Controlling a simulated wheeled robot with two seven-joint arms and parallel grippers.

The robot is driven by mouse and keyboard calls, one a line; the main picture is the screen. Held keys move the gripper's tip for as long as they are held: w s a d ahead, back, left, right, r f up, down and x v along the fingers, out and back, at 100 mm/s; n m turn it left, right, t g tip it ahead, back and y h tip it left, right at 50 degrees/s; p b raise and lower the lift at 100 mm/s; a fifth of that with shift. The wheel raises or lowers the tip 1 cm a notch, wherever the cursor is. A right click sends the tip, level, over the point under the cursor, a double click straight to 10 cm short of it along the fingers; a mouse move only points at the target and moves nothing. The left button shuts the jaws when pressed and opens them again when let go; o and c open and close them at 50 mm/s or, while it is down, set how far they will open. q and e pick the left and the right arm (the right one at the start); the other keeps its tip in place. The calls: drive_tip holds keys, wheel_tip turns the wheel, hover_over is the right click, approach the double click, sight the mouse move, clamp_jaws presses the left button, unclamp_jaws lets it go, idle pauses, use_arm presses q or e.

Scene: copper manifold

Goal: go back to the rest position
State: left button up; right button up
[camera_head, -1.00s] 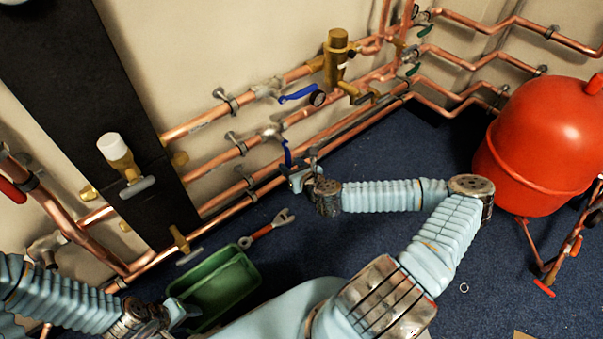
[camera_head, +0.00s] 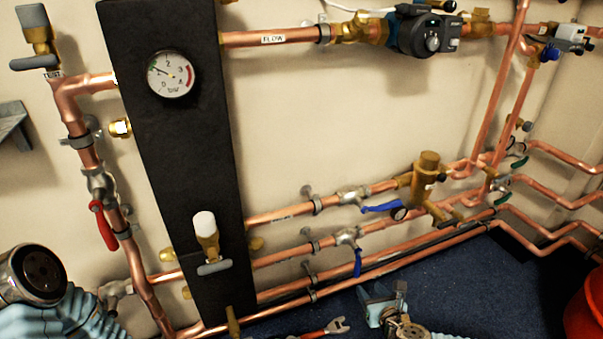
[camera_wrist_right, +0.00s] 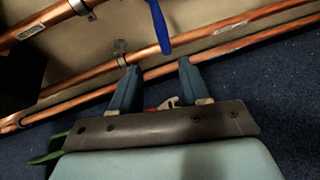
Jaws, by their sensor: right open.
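My right gripper (camera_head: 381,297) is at the bottom of the head view, in front of the lower copper pipes (camera_head: 345,284). In the right wrist view its two blue-grey fingers (camera_wrist_right: 159,82) stand apart with nothing between them. A blue valve lever (camera_head: 357,262) hangs from a pipe just above it; the lever also shows in the wrist view (camera_wrist_right: 160,26), beyond the fingers. Only part of my left arm (camera_head: 40,275) shows at the lower left, and its gripper is out of view.
A black panel (camera_head: 185,130) with a gauge (camera_head: 171,74) stands on the wall. A red-handled wrench (camera_head: 322,331) lies on the blue floor. A red tank (camera_head: 585,308) is at the right edge.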

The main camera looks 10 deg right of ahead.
drive_tip(key=s+a+f+n+g+y+p, duration=0.1)
drive_tip(key=s+a+f+n+g+y, duration=0.25)
drive_tip(key=a+n, duration=0.55)
drive_tip(key=s+a+f+n+g+y, duration=0.2)
drive_tip(key=a+f+n+g+y, duration=0.15)
drive_tip(key=a+n, duration=0.55)
drive_tip(key=s+f+n+g+h, duration=0.1)
drive_tip(key=s+n, duration=0.3)
drive_tip(key=n, duration=0.4)
drive_tip(key=s+a+f+n+g+h+p, duration=0.1)
drive_tip(key=s+n+g, duration=0.3)
drive_tip(key=n, duration=0.5)
drive_tip(key=shift+s+a+f+g+h, duration=0.2)
drive_tip(key=shift+a+f+g+h, duration=0.1)
drive_tip(key=shift+f, duration=0.1)
drive_tip(key=shift+s, duration=0.15)
